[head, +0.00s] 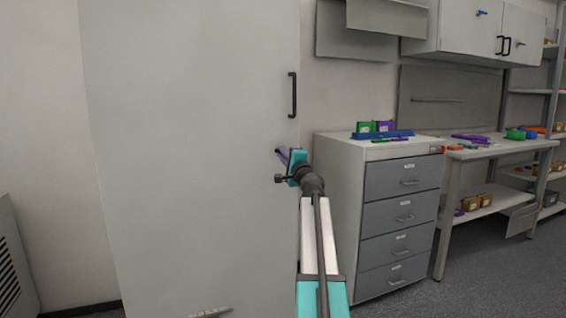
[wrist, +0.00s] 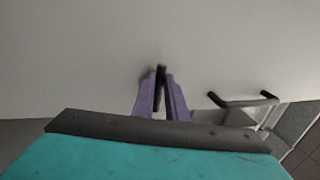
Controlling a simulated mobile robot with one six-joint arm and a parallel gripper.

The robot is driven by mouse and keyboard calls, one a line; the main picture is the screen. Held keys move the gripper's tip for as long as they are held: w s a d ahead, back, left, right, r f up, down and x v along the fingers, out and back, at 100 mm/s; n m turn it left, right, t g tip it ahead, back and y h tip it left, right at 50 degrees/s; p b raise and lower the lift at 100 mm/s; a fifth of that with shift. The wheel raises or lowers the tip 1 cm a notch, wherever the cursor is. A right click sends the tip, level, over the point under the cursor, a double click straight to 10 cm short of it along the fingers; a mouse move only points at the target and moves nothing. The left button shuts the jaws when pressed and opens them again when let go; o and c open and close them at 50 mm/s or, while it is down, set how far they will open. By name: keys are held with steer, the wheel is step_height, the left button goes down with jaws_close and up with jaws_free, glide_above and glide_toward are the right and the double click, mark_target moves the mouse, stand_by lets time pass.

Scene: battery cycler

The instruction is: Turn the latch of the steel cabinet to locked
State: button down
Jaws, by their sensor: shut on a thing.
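The steel cabinet (head: 190,130) is a tall, plain grey cabinet filling the left and middle of the head view, with its door shut. Its black bar handle (head: 293,95) is upright near the door's right edge and also shows at the right in the wrist view (wrist: 243,103). My gripper (head: 281,154) is at the door below this handle. In the wrist view, its purple fingers (wrist: 161,80) are shut on a small dark latch (wrist: 161,73) on the door face. The fingers hide most of the latch, so I cannot tell its turn angle.
A grey drawer cabinet (head: 402,218) stands close to the right of my arm, with green and purple boxes and a blue tray on top. A workbench (head: 500,149) and shelves are farther right. Wall cupboards (head: 470,25) hang at upper right.

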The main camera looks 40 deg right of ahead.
steer(key=shift+f+n+b, duration=0.1)
steer(key=shift+n+b, duration=0.5)
steer(key=shift+b, duration=0.05)
steer(key=c, duration=1.8)
jaws_free()
steer(key=shift+o, duration=0.2)
steer(key=shift+s, duration=0.1)
steer(key=p+v, duration=0.2)
steer(key=v, duration=1.1)
steer(key=shift+s, duration=0.3)
steer(key=shift+a+f, duration=0.1)
steer(key=shift+f, duration=0.05)
